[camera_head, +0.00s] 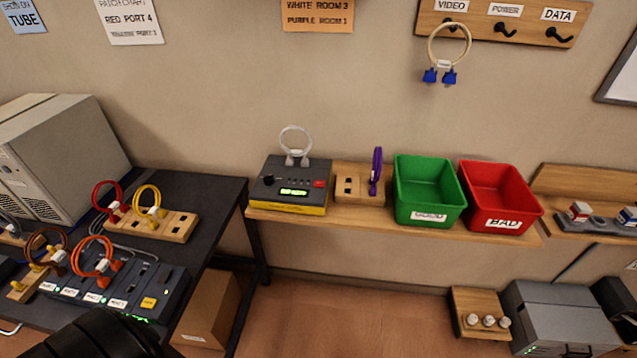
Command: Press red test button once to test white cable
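The cable tester (262,192) is a dark grey box with a yellow lower edge on the wall shelf. Its red test button (319,183) is at the right of its top face, unobstructed. A black knob (268,179) is at the left, and a green display (294,192) is lit, its text too small to read. The white cable (296,130) stands as a loop at the tester's back edge, both plugs at the tester. Neither gripper's fingers show. A black rounded part of my own body is at the bottom left, away from the tester.
Right of the tester are a wooden holder (348,188) with a purple cable (376,165), a green GOOD bin (428,190) and a red BAD bin (500,197). A dark table (205,190) with several cables stands left. Floor below the shelf is partly clear.

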